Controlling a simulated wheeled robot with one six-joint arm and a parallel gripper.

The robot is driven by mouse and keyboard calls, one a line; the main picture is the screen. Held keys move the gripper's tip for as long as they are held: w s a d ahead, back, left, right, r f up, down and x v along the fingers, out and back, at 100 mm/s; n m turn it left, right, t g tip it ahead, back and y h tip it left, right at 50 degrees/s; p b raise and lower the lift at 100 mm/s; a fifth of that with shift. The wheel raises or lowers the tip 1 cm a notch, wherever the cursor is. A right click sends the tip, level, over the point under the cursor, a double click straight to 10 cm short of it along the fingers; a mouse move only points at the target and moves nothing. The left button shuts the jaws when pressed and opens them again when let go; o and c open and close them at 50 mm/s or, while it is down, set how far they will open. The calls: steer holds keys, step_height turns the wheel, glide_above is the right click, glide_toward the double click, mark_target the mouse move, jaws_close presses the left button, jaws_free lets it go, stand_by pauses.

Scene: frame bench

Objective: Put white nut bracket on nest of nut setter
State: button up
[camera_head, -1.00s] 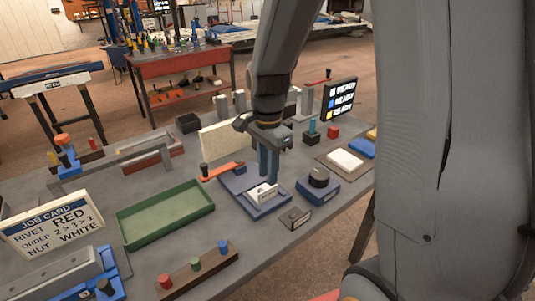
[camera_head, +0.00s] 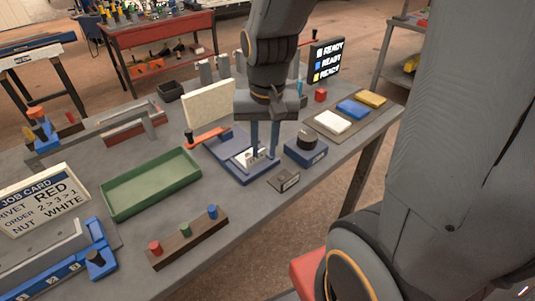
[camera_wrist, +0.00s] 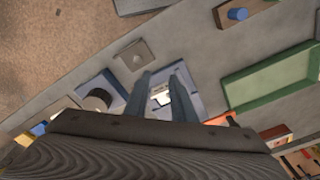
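A small white bracket (camera_head: 243,161) sits on a blue base plate (camera_head: 266,176), seemingly the nest of the nut setter; an orange lever (camera_head: 207,136) is beside it. My gripper (camera_head: 264,156) points down over the plate, its two fingers apart with a gap between them. In the wrist view my gripper (camera_wrist: 164,72) is also open, and the white bracket (camera_wrist: 160,96) shows between the fingers, close to them. I cannot tell whether a finger touches it. The fingers hide part of the bracket and plate.
A blue block with a dark knob (camera_head: 306,150) and a small grey block (camera_head: 283,180) stand close by. A mat at right bears white (camera_head: 333,121), blue and yellow pieces. A green tray (camera_head: 150,182) lies left. A cream panel (camera_head: 208,103) stands behind.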

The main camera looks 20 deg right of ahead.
steer(key=s+f+n, duration=0.1)
steer(key=n, duration=0.1)
steer(key=s+n, duration=0.1)
steer(key=shift+s+f+n, duration=0.35)
steer(key=shift+n, duration=0.05)
steer(key=shift+f, duration=0.1)
steer(key=shift+f+b, duration=0.55)
stand_by(0.3)
